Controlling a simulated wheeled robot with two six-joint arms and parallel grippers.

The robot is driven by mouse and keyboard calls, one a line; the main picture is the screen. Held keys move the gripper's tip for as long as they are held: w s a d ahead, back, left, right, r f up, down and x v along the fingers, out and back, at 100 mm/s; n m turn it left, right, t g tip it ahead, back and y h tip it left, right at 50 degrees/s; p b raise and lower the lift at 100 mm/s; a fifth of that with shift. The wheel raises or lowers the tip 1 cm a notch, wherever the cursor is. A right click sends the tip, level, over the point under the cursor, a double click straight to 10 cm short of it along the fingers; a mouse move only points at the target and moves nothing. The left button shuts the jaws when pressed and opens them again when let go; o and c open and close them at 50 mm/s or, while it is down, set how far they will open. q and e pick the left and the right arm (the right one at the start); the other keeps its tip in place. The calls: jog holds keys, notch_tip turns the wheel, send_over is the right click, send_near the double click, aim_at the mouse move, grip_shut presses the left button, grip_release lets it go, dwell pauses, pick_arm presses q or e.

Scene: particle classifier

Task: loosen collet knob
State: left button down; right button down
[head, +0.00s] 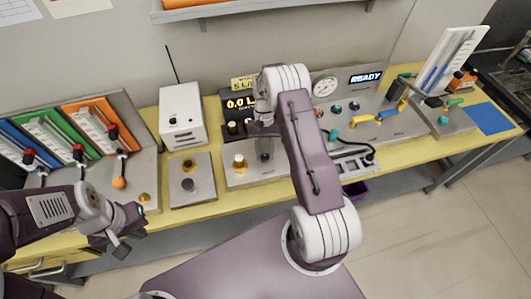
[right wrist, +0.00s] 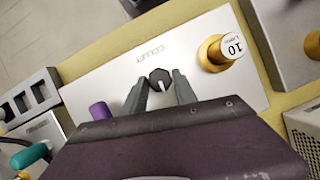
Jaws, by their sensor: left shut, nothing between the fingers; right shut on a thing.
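The collet knob (right wrist: 159,79) is a small dark faceted knob with a white pointer line. It stands on a light metal plate (right wrist: 118,77) marked COLLET. My right gripper (right wrist: 161,87) is shut on the knob, one finger on each side. In the head view this plate (head: 236,178) lies mid-bench under my right arm, and the arm partly hides the knob area. My left gripper (head: 126,229) is shut and empty, in front of the bench's left part, away from the knob.
A brass cylinder (right wrist: 220,52) with a white top labelled 10 stands beside the knob. A purple knob (right wrist: 100,110) is on the other side. A white box (head: 181,113) and coloured lever panels (head: 95,125) stand left on the yellow bench. A READY display (head: 366,78) shows right.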

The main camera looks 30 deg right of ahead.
jog(key=n+h, duration=0.1)
jog(key=n, duration=0.3)
jog(key=shift+a+n+h, duration=0.2)
jog(key=shift+n+h, duration=0.1)
jog(key=shift+h, duration=0.1)
jog(key=n+h, duration=0.1)
jog(key=n, duration=0.2)
jog(key=shift+a+n+p, duration=0.15)
jog(key=shift+n+p, duration=0.15)
jog(key=shift+n, duration=0.1)
jog(key=n+h, duration=0.1)
jog(key=n, duration=0.1)
jog(key=n+h+p, duration=0.1)
jog(key=n, duration=0.2)
jog(key=shift+s+a+r+t, duration=0.1)
jog(key=shift+a+t, duration=0.05)
jog(key=shift+t, duration=0.25)
jog(key=shift+s+n+t+h+p, duration=0.1)
jog(key=shift+n+t+h+p, duration=0.45)
jog(key=shift+n, duration=1.75)
jog(key=c, duration=1)
grip_release()
jog(key=shift+o, duration=0.2)
jog(key=b+v, duration=0.1)
jog(key=v, duration=0.8)
jog(key=shift+s, duration=0.2)
